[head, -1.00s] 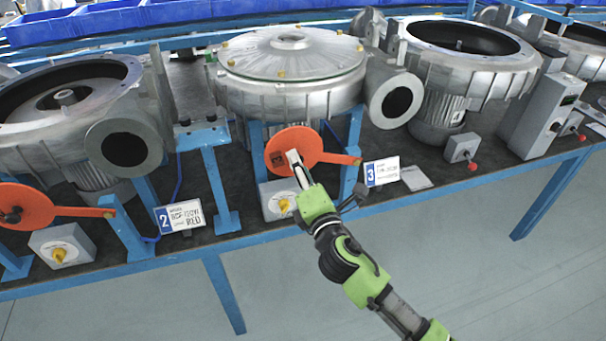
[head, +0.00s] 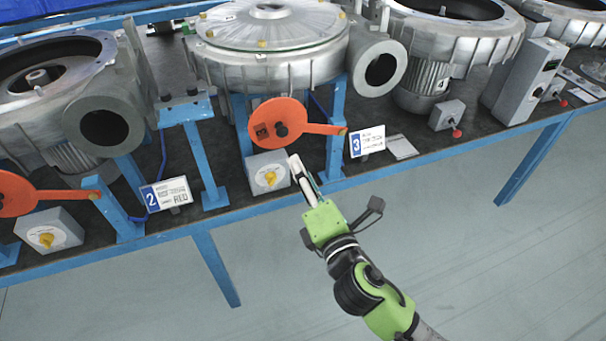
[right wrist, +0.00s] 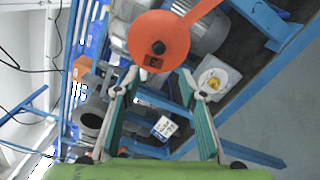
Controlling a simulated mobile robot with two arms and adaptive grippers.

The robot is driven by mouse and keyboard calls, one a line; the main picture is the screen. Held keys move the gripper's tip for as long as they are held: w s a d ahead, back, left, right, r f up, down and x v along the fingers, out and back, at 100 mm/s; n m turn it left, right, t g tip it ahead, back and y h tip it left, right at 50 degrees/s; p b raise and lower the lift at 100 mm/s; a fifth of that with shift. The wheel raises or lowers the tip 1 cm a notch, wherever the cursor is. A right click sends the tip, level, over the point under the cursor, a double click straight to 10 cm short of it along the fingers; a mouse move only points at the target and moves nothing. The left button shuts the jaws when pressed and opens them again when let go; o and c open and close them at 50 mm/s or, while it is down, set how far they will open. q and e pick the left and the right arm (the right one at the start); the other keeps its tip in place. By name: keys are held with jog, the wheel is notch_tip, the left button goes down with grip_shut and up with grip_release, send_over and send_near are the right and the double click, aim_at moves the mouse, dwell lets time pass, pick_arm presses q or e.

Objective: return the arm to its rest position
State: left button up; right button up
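My right gripper (head: 304,180) stands in front of the bench edge in the head view, below the orange disc with a handle (head: 280,127). In the right wrist view my right gripper's two fingers (right wrist: 160,112) are spread apart with nothing between them. The orange disc (right wrist: 158,46) is ahead of the fingertips there, apart from them. The disc's handle points right in the head view, towards the number 3 card. My left gripper is not in either view.
The blue bench frame (head: 200,230) runs across the picture, with a leg below. A switch box with a yellow knob (head: 268,175) sits close to the gripper's left. The number 3 card (head: 367,143) is to its right. Blowers (head: 275,65) stand behind. The floor in front (head: 480,270) is clear.

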jog(key=shift+f, duration=0.15)
jog(key=w+d+f+m+g+h, duration=0.1)
jog(key=d+f+m+g+h, duration=0.15)
jog(key=f, duration=0.85)
jog(key=d+f+m+g+h, duration=0.1)
jog(key=d+f+m+g, duration=0.2)
jog(key=f, duration=0.8)
jog(key=s+d+f+m+g+h, duration=0.1)
jog(key=s+d+f+m, duration=0.25)
jog(key=f, duration=0.55)
jog(key=s+d+f+m+g, duration=0.1)
jog(key=s+d+f+m, duration=0.2)
jog(key=f, duration=0.5)
jog(key=s+d+f+m+g+h, duration=0.1)
jog(key=s+d+f+m+g, duration=0.2)
jog(key=s+f, duration=0.55)
jog(key=s+d+f+m+g, duration=0.25)
jog(key=s+d+f, duration=0.25)
jog(key=s+f, duration=0.4)
jog(key=s+d+f+m+g, duration=0.1)
jog(key=s+f+m, duration=0.2)
jog(key=s, duration=0.8)
jog(key=s+d+f+m+g, duration=0.2)
jog(key=s+f+m, duration=0.1)
jog(key=s, duration=0.8)
jog(key=shift+s+m+h, duration=0.2)
jog(key=shift+m+h, duration=0.15)
jog(key=shift+m, duration=0.1)
